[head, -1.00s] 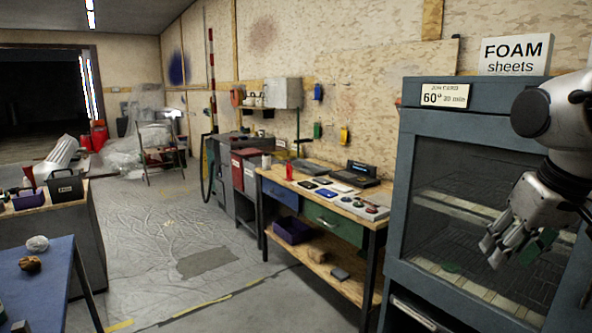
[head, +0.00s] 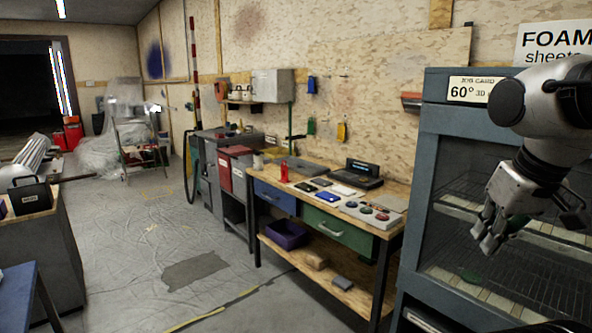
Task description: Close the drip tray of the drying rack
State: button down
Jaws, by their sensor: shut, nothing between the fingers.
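The drying rack (head: 440,150) is a tall blue-grey cabinet at the right, with a glass front and wire shelves inside. Low on its front, at the bottom edge of the head view, a dark opening with a pale edge (head: 420,319) shows; this may be the drip tray, but most of it is cut off and I cannot tell how far out it is. My gripper (head: 484,242) hangs in front of the glass, fingers pointing down and left, shut and empty. It is well above the opening. My arm hides part of the rack's right side.
A workbench (head: 355,222) with drawers and a lower shelf stands left of the rack. Its top holds several small items. A grey cabinet (head: 50,250) and a blue table (head: 20,300) stand at the left. The sheeted floor (head: 130,250) between them is clear.

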aim_at(312, 169)
jog(key=i+j, duration=0.55)
jog(key=i, duration=0.2)
jog(key=i+j, duration=0.55)
jog(key=i, duration=0.2)
jog(key=i+j, duration=0.55)
jog(key=i, duration=0.2)
jog(key=i+j+z, duration=0.1)
jog(key=i+j, duration=0.4)
jog(key=i, duration=0.25)
